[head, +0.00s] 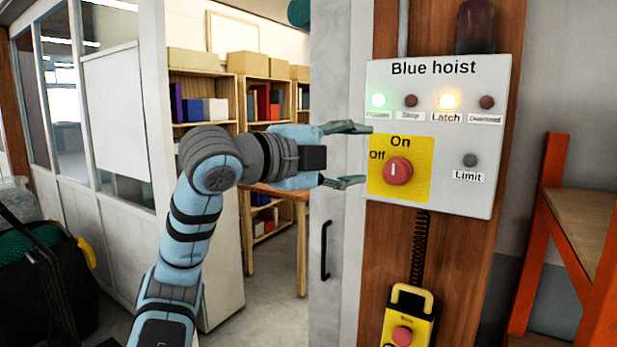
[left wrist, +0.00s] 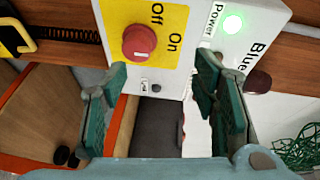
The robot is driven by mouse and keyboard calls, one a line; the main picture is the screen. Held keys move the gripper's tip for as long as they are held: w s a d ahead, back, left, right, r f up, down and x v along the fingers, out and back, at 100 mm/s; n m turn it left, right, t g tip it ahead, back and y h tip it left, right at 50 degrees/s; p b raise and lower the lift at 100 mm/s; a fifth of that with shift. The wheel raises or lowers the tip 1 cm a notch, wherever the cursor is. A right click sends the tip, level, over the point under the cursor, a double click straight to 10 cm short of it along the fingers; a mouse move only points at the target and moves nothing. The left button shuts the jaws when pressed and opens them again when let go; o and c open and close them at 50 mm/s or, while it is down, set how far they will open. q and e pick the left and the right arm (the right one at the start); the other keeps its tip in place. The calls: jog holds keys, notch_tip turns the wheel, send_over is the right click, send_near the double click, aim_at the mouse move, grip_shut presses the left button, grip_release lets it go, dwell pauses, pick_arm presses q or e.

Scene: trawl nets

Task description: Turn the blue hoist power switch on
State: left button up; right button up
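The Blue hoist panel (head: 430,195) is a pale box on a wooden post. Its red round power switch (head: 397,171) sits on a yellow plate (head: 418,188) marked On at the top and Off at the left. The switch's white mark stands about upright, towards On. The power lamp (head: 378,100) glows green. My left gripper (head: 360,154) is open and empty, just left of the switch. In the left wrist view the switch (left wrist: 139,42) shows beyond and between the open fingers (left wrist: 162,85), apart from them. My right gripper is not in view.
The latch lamp (head: 447,101) glows amber; the stop, overload and limit lamps are dark. A yellow pendant (head: 408,318) with a red button hangs below the panel. An orange-framed shelf (head: 560,230) stands at right. A grey door (head: 337,235) is behind my gripper.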

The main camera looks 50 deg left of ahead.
pick_arm(q)
jog(key=s+f+b, duration=0.1)
jog(key=s+b, duration=0.2)
jog(key=s, duration=0.4)
jog(key=shift+a, duration=0.25)
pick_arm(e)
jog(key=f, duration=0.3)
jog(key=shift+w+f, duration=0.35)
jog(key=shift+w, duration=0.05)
